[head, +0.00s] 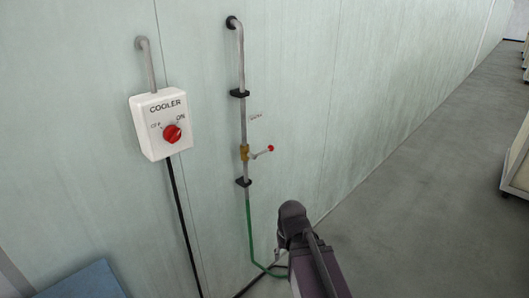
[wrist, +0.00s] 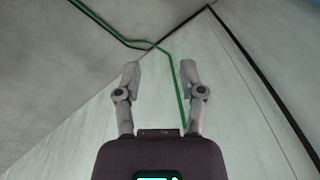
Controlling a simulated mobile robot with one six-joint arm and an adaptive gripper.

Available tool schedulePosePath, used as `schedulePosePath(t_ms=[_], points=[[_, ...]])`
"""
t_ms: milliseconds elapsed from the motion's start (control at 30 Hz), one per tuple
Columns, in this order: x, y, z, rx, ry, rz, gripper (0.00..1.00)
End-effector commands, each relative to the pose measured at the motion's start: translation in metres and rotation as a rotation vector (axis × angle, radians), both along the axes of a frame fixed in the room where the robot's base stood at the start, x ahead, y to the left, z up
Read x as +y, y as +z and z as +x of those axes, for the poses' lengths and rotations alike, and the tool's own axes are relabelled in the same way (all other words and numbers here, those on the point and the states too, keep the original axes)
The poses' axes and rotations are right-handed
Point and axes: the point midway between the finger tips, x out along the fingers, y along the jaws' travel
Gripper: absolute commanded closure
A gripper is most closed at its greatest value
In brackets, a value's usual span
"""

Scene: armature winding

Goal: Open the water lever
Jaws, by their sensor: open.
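The water lever (head: 263,152) is a short metal handle with a red knob (head: 270,148) at its end. It sticks out to the right, slightly upward, from a brass valve (head: 244,152) on the vertical wall pipe (head: 242,110). My gripper (wrist: 160,72) is open and empty in the wrist view, its two fingers apart with the wall and green hose behind them. In the head view my arm is low, below and right of the lever, and mostly hides the gripper. The lever does not show in the wrist view.
A white cooler switch box (head: 158,138) with a red knob is on the wall left of the pipe. A green hose (head: 249,225) drops from the pipe, and a black cable (head: 182,215) from the box. Faint marking is beside the pipe. Open floor (head: 420,190) lies right.

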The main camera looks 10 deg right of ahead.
Motion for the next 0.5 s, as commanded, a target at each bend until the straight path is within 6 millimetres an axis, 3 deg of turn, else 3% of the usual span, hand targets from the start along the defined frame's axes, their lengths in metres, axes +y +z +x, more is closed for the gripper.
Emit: schedulePosePath(t_ms=[267,500], points=[[0.019,0.013,0.083,-0.235,-0.146,0.23,0.48],[0.027,0.053,0.179,-0.507,-0.398,0.54,0.48]])
